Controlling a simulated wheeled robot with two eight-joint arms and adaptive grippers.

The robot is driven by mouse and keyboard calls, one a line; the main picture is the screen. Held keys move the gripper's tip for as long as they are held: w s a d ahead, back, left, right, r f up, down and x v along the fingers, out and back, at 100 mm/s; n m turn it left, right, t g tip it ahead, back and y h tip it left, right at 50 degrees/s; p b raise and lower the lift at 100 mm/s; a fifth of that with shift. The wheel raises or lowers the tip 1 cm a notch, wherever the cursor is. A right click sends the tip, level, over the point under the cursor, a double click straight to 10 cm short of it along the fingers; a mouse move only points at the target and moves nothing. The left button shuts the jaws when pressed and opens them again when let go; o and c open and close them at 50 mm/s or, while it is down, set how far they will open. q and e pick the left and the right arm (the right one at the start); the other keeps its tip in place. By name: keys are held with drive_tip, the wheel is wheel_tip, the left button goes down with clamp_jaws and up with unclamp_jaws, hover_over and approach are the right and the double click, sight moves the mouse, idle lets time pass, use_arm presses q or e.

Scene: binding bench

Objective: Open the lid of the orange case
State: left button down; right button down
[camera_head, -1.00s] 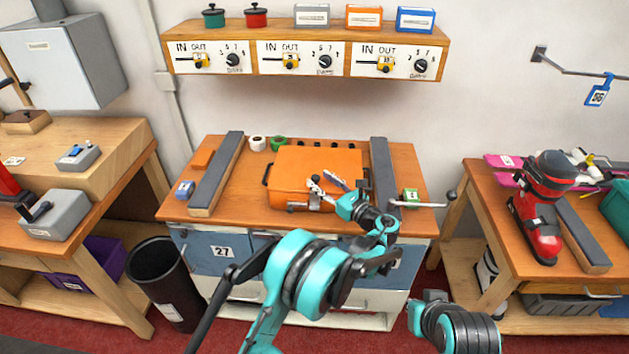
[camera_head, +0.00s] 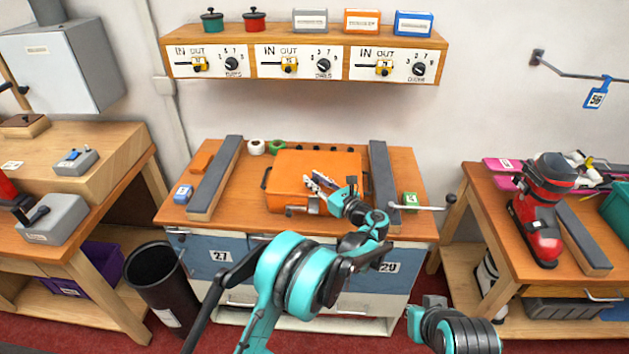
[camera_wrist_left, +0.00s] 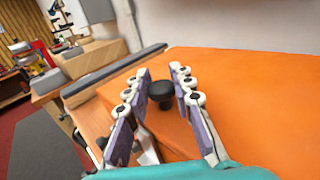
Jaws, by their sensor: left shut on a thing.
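The orange case (camera_head: 300,165) lies on the middle of the bench, with its lid down as far as I can see. My left gripper (camera_head: 318,184) is over the front part of the lid. In the left wrist view its fingers (camera_wrist_left: 163,84) are on either side of a black knob (camera_wrist_left: 161,94) on the orange case (camera_wrist_left: 245,100) and shut on it. The exact contact is partly hidden by the fingers. Part of my right arm shows at the bottom right, but its gripper is not in view.
Two long dark-topped bars (camera_head: 217,178) and (camera_head: 383,175) flank the case on the bench. A metal clamp (camera_head: 305,207) is at the case's front. A lever with a ball end (camera_head: 450,198) sticks out at right. A black bin (camera_head: 166,285) stands at front left.

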use_arm(q)
drive_tip(key=w+r+m+g+h+p, duration=0.2)
drive_tip(key=w+r+m+g+p, duration=0.2)
drive_tip(key=r+p, duration=0.7)
drive_tip(key=shift+w+h, duration=0.3)
drive_tip(key=shift+w, duration=0.65)
drive_tip(key=c, duration=1.3)
unclamp_jaws()
drive_tip(key=shift+o, duration=0.2)
drive_tip(key=v, duration=1.2)
drive_tip(key=shift+r, duration=0.2)
drive_tip(key=shift+w, duration=0.15)
